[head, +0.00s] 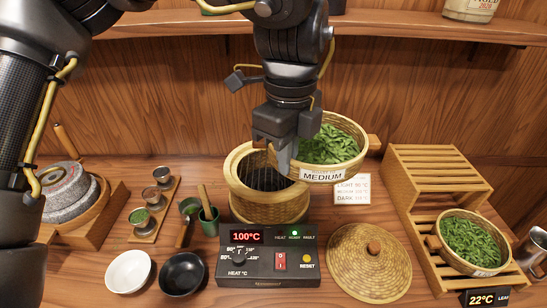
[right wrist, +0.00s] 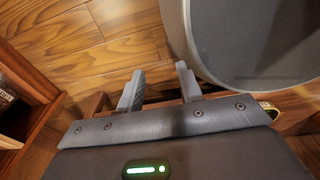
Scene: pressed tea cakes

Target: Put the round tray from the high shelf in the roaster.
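A round woven tray of green leaves, labelled MEDIUM (head: 322,176), is held up in the head view, tilted, just right of the roaster and partly over its rim. My left gripper (head: 284,160) comes down from above and appears shut on the tray's left side; the exact grip is hidden behind the fingers. The roaster (head: 268,206) is a round bamboo drum with a dark, open top and a mesh inside. My right gripper (right wrist: 160,88) shows in the right wrist view, fingers apart with nothing between them, away from the tray.
The woven lid (head: 348,268) lies on the counter. The control box (head: 268,268) reads 100°C. The slatted rack (head: 438,160) has a bare upper step; another leaf tray (head: 434,243) sits lower. White bowl (head: 128,286), black bowl (head: 182,288) and green cup (head: 209,227) stand left.

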